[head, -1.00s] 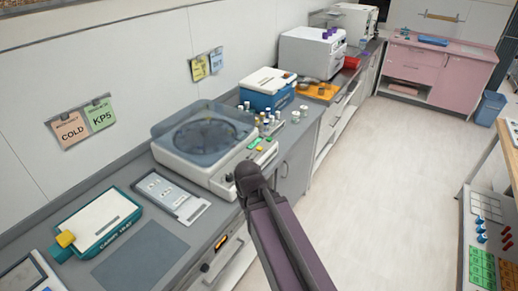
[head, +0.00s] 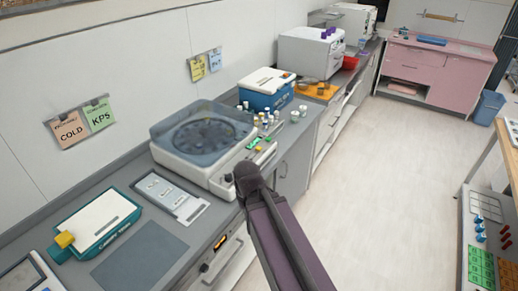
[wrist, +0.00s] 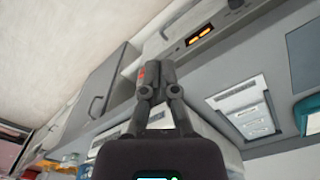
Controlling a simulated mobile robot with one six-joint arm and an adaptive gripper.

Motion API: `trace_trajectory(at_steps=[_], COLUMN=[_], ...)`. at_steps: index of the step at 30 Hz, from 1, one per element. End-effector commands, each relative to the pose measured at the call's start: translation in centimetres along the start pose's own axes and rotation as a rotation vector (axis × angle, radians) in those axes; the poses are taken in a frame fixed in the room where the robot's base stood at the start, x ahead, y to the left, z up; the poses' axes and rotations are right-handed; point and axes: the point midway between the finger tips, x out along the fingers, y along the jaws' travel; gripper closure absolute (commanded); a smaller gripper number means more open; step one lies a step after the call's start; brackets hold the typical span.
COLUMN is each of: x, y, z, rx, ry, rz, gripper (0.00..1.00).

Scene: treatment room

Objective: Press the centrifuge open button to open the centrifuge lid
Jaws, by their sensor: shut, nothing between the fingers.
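The centrifuge (head: 190,165) is a white box on the grey counter. Its clear bluish lid (head: 178,125) is down over the dark round rotor. In the head view my arm's end stands just in front of the centrifuge's near right corner and hides my fingers. In the wrist view my gripper (wrist: 155,72) has its fingers together and empty, with part of the white centrifuge (wrist: 205,128) behind it. I see no contact with a button.
Small vials (head: 266,118) and a blue box (head: 267,90) stand beyond the centrifuge. A grey-white panel device (head: 170,195) and a teal tray (head: 97,224) lie to its left. Drawers (head: 226,262) line the counter front. The floor (head: 400,180) to the right is clear.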

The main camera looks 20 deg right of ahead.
Motion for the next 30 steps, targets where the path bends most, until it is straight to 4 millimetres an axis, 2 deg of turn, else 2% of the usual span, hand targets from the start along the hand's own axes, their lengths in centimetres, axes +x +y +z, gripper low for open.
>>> trace_trajectory(at_steps=[22, 26, 30], x=[0.0, -0.1, -0.4], y=[0.0, 0.1, 0.4], z=[-0.2, -1.1, -3.1], rx=[0.009, 0.046, 0.135], ry=[0.003, 0.016, 0.044], rz=[-0.003, -0.015, -0.042], gripper=[1.0, 1.0, 1.0])
